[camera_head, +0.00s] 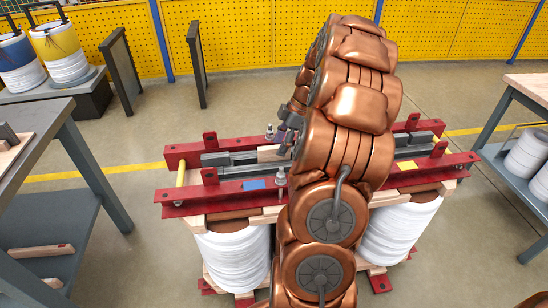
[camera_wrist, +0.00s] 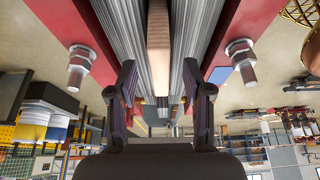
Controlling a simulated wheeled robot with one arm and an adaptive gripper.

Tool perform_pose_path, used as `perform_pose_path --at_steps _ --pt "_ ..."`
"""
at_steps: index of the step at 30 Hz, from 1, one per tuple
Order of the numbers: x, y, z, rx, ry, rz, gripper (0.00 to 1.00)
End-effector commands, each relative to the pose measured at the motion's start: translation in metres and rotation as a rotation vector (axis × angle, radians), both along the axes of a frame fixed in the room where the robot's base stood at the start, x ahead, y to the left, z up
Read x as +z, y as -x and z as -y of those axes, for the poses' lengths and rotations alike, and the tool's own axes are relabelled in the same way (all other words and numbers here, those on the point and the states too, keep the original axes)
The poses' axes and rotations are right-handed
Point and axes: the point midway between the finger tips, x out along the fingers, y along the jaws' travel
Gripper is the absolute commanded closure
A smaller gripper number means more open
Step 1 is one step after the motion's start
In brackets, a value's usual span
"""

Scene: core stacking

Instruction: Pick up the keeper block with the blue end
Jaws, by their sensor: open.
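A pale wooden block (camera_head: 268,154) lies in the slot between grey laminated bars on the red-framed core. In the wrist view, a tan block (camera_wrist: 158,45) runs between the grey bars (camera_wrist: 185,50), in line with the gap between my fingers. I cannot see a blue end on it, so I cannot tell if it is the keeper block. My gripper (camera_wrist: 166,88) is open, with nothing held between its fingers. In the head view, my gripper (camera_head: 288,138) is at the core top beside the block, partly hidden by my copper-coloured arm.
Red beams (camera_head: 230,196) carry upright bolts (camera_wrist: 240,60) on both sides of the slot. A blue patch (camera_head: 255,184) and a yellow patch (camera_head: 407,165) mark the front beam. White coils (camera_head: 232,255) stand below. A grey table (camera_head: 45,120) is left; wooden pieces (camera_head: 40,250) lie on its shelf.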

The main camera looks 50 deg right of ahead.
Motion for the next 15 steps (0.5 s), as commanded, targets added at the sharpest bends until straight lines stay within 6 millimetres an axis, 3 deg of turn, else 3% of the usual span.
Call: perform_pose_path --at_steps 6,15 --pt "-0.022 -0.005 -0.007 -0.001 -0.001 -0.001 0.5" --pt "-0.025 -0.006 -0.008 0.0 0.001 0.0 0.51"
